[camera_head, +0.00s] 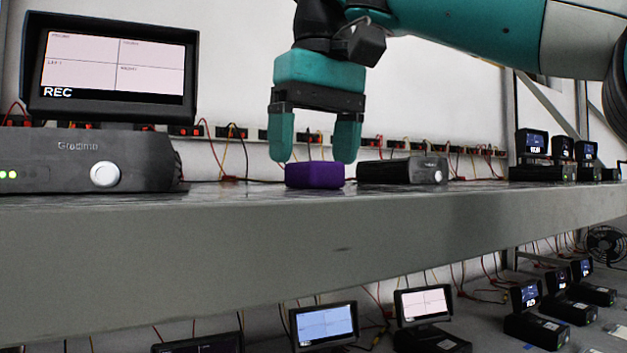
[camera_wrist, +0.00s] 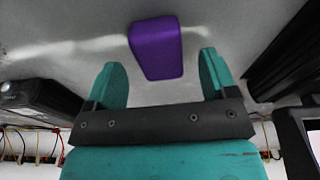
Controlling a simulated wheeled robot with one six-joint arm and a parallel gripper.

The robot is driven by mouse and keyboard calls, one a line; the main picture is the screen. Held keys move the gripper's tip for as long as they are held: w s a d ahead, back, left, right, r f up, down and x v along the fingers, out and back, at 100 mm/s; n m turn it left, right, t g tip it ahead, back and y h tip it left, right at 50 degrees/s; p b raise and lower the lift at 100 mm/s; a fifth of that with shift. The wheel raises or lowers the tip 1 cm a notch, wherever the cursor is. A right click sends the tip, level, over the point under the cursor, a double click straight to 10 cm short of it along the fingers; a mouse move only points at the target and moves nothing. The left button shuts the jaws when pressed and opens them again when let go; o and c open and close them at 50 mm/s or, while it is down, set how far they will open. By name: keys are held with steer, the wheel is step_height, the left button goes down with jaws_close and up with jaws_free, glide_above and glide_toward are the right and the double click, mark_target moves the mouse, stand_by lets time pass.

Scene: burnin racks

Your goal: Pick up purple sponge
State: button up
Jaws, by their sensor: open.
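The purple sponge (camera_head: 315,175) sits on the upper rack shelf in the head view. My teal gripper (camera_head: 316,152) points down just above it, with a finger on each side of the sponge's top. The fingers are open and hold nothing. In the wrist view the sponge (camera_wrist: 156,48) lies ahead of my gripper (camera_wrist: 162,80), between the lines of the two fingers and a little past their tips. Whether the fingertips reach below the sponge's top cannot be told.
A black box (camera_head: 402,170) stands close to the right of the sponge. A recorder (camera_head: 85,160) with a monitor (camera_head: 112,68) stands at the left. Red sockets and wires run along the back wall. The shelf's front edge (camera_head: 300,245) is near; a lower shelf holds several small screens (camera_head: 324,325).

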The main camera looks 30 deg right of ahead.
step_height(320, 180, down, 2)
steer(key=shift+w+f, duration=0.15)
steer(key=c, duration=1)
step_height(320, 180, up, 20)
steer(key=p, duration=1.3)
steer(key=shift+p, duration=0.4)
